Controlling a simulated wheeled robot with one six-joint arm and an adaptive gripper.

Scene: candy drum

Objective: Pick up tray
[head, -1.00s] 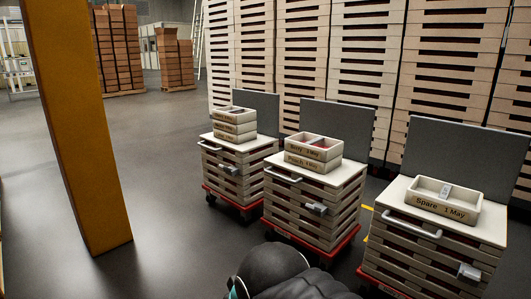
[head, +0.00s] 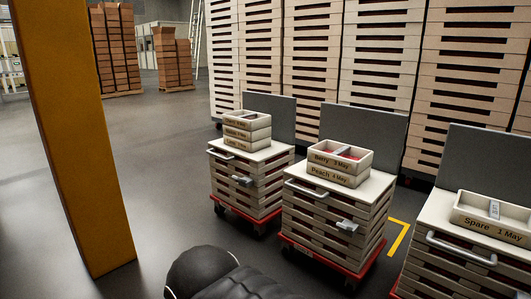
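Several beige trays stand on three wheeled carts. On the right cart a single tray (head: 487,226) reads "Spare 1 May" and holds a small grey-white piece. On the middle cart two trays are stacked; the upper tray (head: 328,161) reads "Berry" and has red contents, and the lower tray (head: 335,176) reads "Peach". On the left cart a stack of three trays (head: 246,134) has small labels that are hard to read. A black part of my arm shows at the bottom centre. My gripper is not visible in the head view.
The left cart (head: 245,187), middle cart (head: 325,227) and right cart (head: 440,265) have red bases and upright grey back panels. A yellow pillar (head: 75,140) stands at left. Slatted racks (head: 375,60) line the back. Open floor (head: 160,170) lies between pillar and carts.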

